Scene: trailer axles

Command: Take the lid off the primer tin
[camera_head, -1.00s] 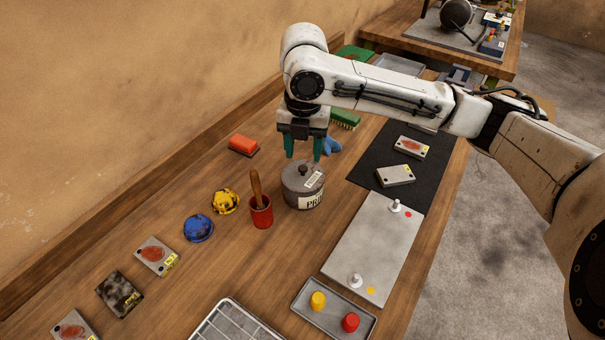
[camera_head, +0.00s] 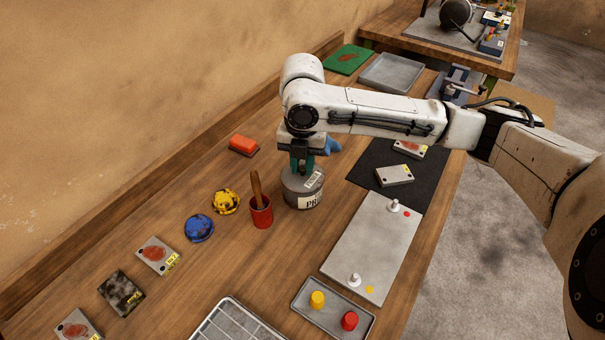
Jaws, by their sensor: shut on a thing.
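The primer tin (camera_head: 303,197) is a round grey tin with a white label, standing upright on the wooden bench. Its lid (camera_head: 292,182) sits on top of the tin, with a small label near its edge. My gripper (camera_head: 302,170) points straight down over the middle of the lid. Its green fingers are close together around the lid's knob, which they hide. I cannot see any gap between lid and tin.
A red pot (camera_head: 261,216) with a wooden-handled brush stands just left of the tin. A grey plate with two white pegs (camera_head: 372,248) lies to the right. A blue object (camera_head: 333,147) is close behind my gripper. A tray with yellow and red caps (camera_head: 333,308) is in front.

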